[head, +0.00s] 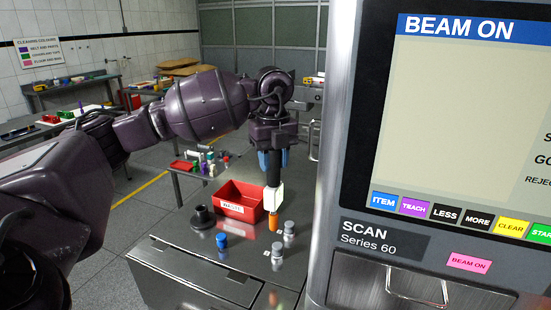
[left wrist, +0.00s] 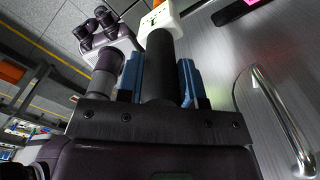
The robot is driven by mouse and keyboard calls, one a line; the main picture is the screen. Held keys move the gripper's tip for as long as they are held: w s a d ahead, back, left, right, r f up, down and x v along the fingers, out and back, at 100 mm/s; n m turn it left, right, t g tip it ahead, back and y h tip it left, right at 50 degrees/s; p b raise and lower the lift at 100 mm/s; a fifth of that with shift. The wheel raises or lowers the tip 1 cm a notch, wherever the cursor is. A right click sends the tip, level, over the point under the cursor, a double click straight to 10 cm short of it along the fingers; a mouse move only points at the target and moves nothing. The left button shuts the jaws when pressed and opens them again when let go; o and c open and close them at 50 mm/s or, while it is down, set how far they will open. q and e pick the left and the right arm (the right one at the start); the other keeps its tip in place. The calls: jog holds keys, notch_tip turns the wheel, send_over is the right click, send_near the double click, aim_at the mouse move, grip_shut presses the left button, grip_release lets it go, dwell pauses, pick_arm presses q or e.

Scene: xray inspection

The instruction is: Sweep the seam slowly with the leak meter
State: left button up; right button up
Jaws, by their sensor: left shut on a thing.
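My left gripper (head: 272,160) is shut on the black handle of the leak meter (head: 274,199), which has a white body at its lower end. The meter hangs down over the metal cabinet top, and an orange piece (head: 274,221) shows just below it; I cannot tell whether they touch. In the left wrist view the blue fingers (left wrist: 160,82) stand either side of the black handle, and the white body of the leak meter (left wrist: 160,18) shows beyond it. I cannot make out which line is the seam. My right gripper is not in view.
The scanner (head: 385,240) with a "BEAM ON" screen stands close on the right. On the cabinet top (head: 185,248) are a red bin (head: 238,209), a black holder (head: 202,217), a blue-topped piece (head: 222,242) and grey-topped pieces (head: 277,256). A side table stands behind.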

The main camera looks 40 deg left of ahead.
aim_at(274, 186)
pick_arm(q)
jog(key=shift+w+f+b, duration=0.15)
jog(key=shift+b, duration=0.15)
jog(key=shift+f+b, duration=0.65)
jog(key=shift+f, duration=0.2)
notch_tip(274, 186, down, 4)
jog(key=b, duration=0.2)
jog(key=shift+b, duration=0.3)
jog(key=shift+f+b, duration=0.35)
jog(key=shift+f, duration=0.2)
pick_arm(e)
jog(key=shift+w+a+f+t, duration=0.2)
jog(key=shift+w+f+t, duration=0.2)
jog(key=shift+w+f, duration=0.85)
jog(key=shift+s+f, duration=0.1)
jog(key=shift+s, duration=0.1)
